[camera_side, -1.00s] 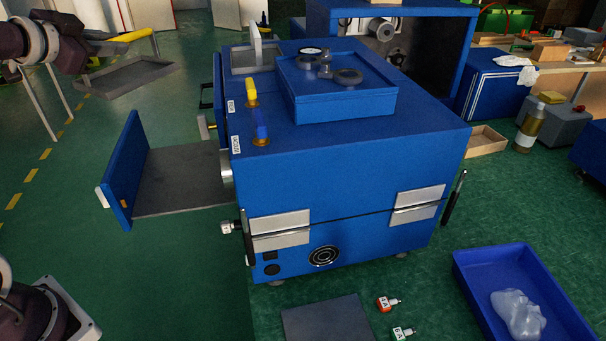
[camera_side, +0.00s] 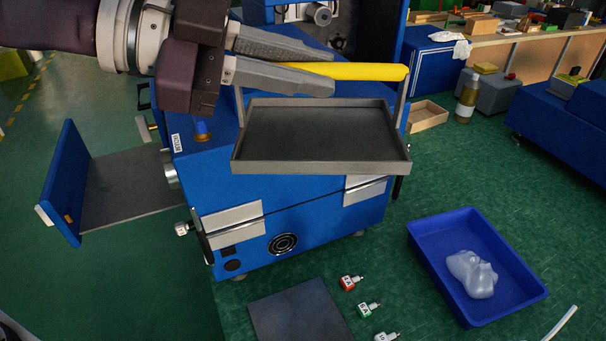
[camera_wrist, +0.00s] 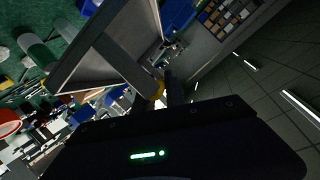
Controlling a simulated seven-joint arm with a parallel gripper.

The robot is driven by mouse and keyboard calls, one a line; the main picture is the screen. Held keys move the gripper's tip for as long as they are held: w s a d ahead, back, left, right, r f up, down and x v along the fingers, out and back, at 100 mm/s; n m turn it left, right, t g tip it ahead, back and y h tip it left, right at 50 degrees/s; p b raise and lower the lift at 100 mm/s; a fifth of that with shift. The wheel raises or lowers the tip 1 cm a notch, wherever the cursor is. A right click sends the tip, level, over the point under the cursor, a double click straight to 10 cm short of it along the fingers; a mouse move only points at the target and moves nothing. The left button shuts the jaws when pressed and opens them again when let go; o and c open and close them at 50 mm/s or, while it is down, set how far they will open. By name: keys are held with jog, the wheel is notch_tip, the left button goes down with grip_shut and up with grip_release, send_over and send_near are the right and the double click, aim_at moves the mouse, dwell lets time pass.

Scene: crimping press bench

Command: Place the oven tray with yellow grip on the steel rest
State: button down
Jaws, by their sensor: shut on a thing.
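My gripper (camera_side: 333,70) is shut on the yellow grip (camera_side: 372,72) of the oven tray in the side view. The tray (camera_side: 320,134) is a shallow dark grey pan hanging level below the grip, empty, held in the air in front of the blue press (camera_side: 285,205). The wrist view shows the tray (camera_wrist: 137,32) tilted in the picture and a bit of the yellow grip (camera_wrist: 159,88) at the fingers. A flat dark grey plate (camera_side: 300,312) lies at the bottom; it may be the steel rest. It is clear of the tray.
Several small labelled fittings (camera_side: 350,283) lie right of the plate. A blue bin (camera_side: 430,262) with a clear plastic bag (camera_side: 470,275) stands further right. An open blue-fronted drawer (camera_side: 125,190) sticks out left of the press.

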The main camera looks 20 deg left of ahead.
aim_at(356, 141)
jog(key=shift+m+g, duration=0.3)
jog(key=shift+g, duration=0.1)
jog(key=f, duration=0.2)
jog(key=s+d+f, duration=0.1)
jog(key=f, duration=0.1)
jog(key=d+f, duration=0.1)
jog(key=f, duration=0.1)
jog(key=shift+s+d, duration=0.15)
jog(key=shift+n+t, duration=0.5)
jog(key=s+f, duration=0.1)
jog(key=f, duration=1.1)
jog(key=s+a+f, duration=0.1)
jog(key=f, duration=1.1)
jog(key=s+a+f, duration=0.1)
jog(key=f, duration=1.1)
jog(key=shift+s, duration=0.25)
jog(key=shift+f, duration=0.1)
jog(key=c, duration=1.4)
grip_release()
